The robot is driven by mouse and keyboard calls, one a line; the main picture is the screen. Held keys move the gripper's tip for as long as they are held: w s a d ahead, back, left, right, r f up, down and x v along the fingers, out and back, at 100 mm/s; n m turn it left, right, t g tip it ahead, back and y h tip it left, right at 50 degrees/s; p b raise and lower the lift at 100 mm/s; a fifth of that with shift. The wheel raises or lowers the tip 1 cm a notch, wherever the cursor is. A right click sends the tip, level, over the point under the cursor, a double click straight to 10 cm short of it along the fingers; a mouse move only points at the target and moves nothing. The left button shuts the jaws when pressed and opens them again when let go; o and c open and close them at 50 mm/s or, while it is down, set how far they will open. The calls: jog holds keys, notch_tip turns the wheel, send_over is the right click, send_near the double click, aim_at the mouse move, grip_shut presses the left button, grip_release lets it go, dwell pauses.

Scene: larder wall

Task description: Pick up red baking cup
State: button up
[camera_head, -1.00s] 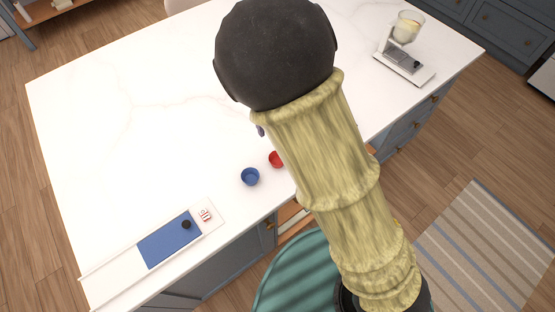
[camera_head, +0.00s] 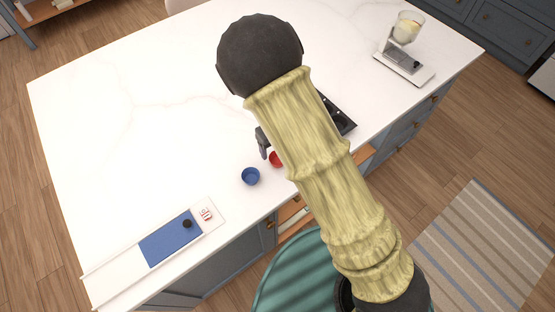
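The red baking cup (camera_head: 275,159) sits on the white countertop, partly hidden behind my yellow-sleeved arm. A blue baking cup (camera_head: 250,176) stands just to its left and nearer the counter's front edge. Part of my gripper (camera_head: 263,143) shows as a dark finger beside the arm, close above and left of the red cup. The rest of my gripper is hidden behind the arm, so its opening cannot be seen. I cannot tell whether the finger touches the red cup.
A dark muffin tin (camera_head: 341,117) is partly visible right of my arm. A kitchen scale with a glass bowl (camera_head: 404,58) stands at the far right. A long white slicer-like board with a blue panel (camera_head: 168,240) lies at the front left. The counter's left and middle are clear.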

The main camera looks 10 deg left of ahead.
jog(key=shift+s+d+f+p, duration=0.15)
jog(key=shift+f+p, duration=0.1)
jog(key=shift+f, duration=1.05)
jog(key=shift+s+f+p, duration=0.1)
jog(key=shift+f+p, duration=0.15)
jog(key=shift+f, duration=1.05)
jog(key=shift+c, duration=0.2)
jog(key=c, duration=0.9)
